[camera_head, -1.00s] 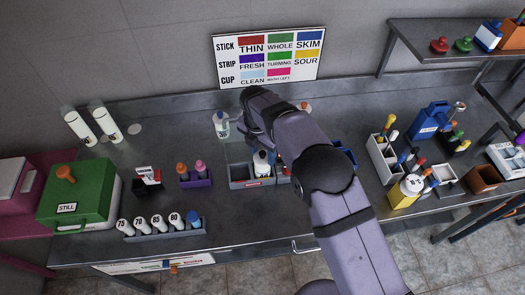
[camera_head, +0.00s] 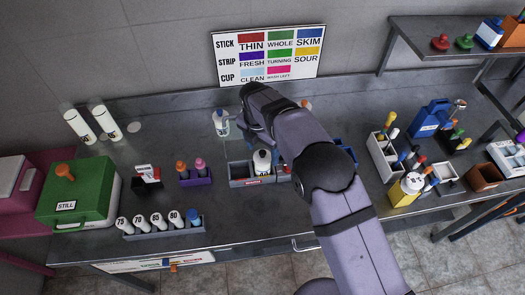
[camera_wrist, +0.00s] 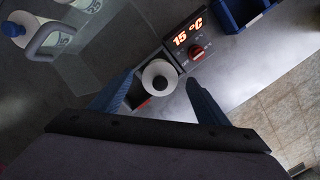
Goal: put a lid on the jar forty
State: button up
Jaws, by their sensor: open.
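No label reading forty is legible, so I cannot tell which container is that jar. A white bottle (camera_head: 262,162) stands in a grey tray (camera_head: 238,182) at mid-bench. In the wrist view a round white top with a dark centre (camera_wrist: 159,77) lies between and just beyond the blue fingers of my gripper (camera_wrist: 157,92), which are apart and empty. In the head view my arm hides most of the gripper. A pale jar with a bluish top (camera_head: 221,122) stands behind the tray. I cannot make out a loose lid.
A display reading 15 °C (camera_wrist: 188,32) and a blue bin (camera_wrist: 240,8) are near the gripper. A rack of numbered tubes (camera_head: 165,232), a purple block (camera_head: 196,180) and a green STILL case (camera_head: 78,195) are left. Caddies (camera_head: 384,160) stand right.

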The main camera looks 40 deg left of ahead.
jog(key=shift+s+r+b, duration=0.25)
jog(key=shift+r+b, duration=0.45)
jog(key=shift+r, duration=1)
jog(key=shift+s+r+b, duration=0.2)
jog(key=shift+r+b, duration=0.45)
jog(key=shift+r, duration=1)
jog(key=w+d+r+m, duration=0.1)
jog(key=w+d+m, duration=0.2)
jog(key=d+m, duration=0.75)
jog(key=w+d+r+m, duration=0.1)
jog(key=w+d+m, duration=0.35)
jog(key=d, duration=1.15)
jog(key=s+d+f+m, duration=0.2)
jog(key=s+d+m, duration=0.7)
jog(key=d+m, duration=0.1)
jog(key=s+d+f+m+g, duration=0.1)
jog(key=s+d+m, duration=0.7)
jog(key=d+m, duration=0.2)
jog(key=shift+s+d+f+m, duration=0.3)
jog(key=shift+s+d+f, duration=0.1)
jog(key=shift+d, duration=0.3)
